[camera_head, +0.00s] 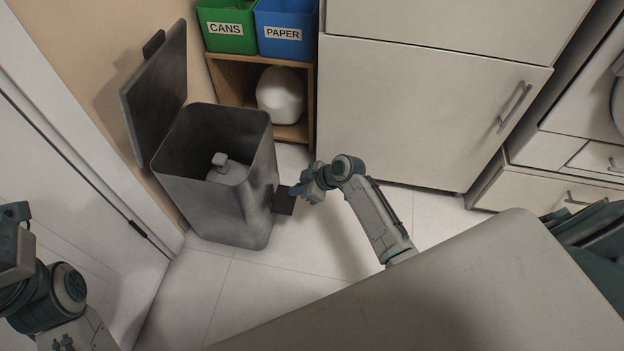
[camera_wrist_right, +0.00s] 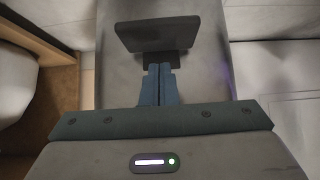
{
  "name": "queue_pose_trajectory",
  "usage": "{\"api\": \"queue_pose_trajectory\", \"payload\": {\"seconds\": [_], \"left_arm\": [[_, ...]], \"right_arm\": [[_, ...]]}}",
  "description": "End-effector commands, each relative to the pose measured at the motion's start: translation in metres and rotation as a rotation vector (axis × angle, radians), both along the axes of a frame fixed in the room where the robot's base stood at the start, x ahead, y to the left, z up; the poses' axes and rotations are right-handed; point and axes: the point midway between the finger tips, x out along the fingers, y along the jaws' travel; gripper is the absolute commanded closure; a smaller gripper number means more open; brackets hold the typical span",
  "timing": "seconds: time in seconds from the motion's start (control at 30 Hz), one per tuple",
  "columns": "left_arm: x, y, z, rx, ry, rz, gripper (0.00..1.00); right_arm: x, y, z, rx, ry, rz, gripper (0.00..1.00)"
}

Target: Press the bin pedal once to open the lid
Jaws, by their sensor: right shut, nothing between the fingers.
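The grey metal bin (camera_head: 255,222) stands on the floor at the centre left, and its lid (camera_head: 157,95) is up, tilted back toward the wall. The dark pedal plate (camera_head: 284,203) sticks out from the bin's right side. It also shows in the right wrist view (camera_wrist_right: 157,36), just ahead of the fingers. My right gripper (camera_head: 297,190) is shut and empty, its tips at the pedal; I cannot tell whether they touch it. In the wrist view its blue fingers (camera_wrist_right: 160,70) are together. My left gripper (camera_head: 14,228) is partly visible at the left edge, away from the bin.
A pale bottle-like object (camera_head: 228,171) lies inside the bin. Behind it, a wooden shelf (camera_head: 310,95) holds a green CANS box (camera_head: 227,40), a blue PAPER box (camera_head: 284,45) and a white rounded object (camera_head: 281,95). White cabinets (camera_head: 420,110) stand right. Floor is clear beside the bin.

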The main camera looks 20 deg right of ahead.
Motion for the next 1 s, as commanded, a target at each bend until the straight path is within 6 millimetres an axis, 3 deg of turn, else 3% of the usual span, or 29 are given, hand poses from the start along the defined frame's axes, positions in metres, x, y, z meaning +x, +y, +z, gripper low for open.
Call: {"api": "queue_pose_trajectory", "payload": {"seconds": [0.1, 0.3, 1.0], "left_arm": [[-0.001, -0.001, 0.006, 0.021, 0.025, -0.005, 0.64], [-0.002, -0.001, 0.012, 0.032, 0.027, -0.013, 0.64], [-0.002, -0.001, 0.012, 0.034, 0.028, -0.017, 0.64]], "right_arm": [[-0.010, -0.016, 0.022, -0.004, -0.001, -0.001, 1.00], [-0.021, -0.031, 0.040, -0.002, -0.001, 0.000, 1.00], [-0.024, -0.036, 0.045, 0.000, -0.001, -0.001, 1.00]]}}
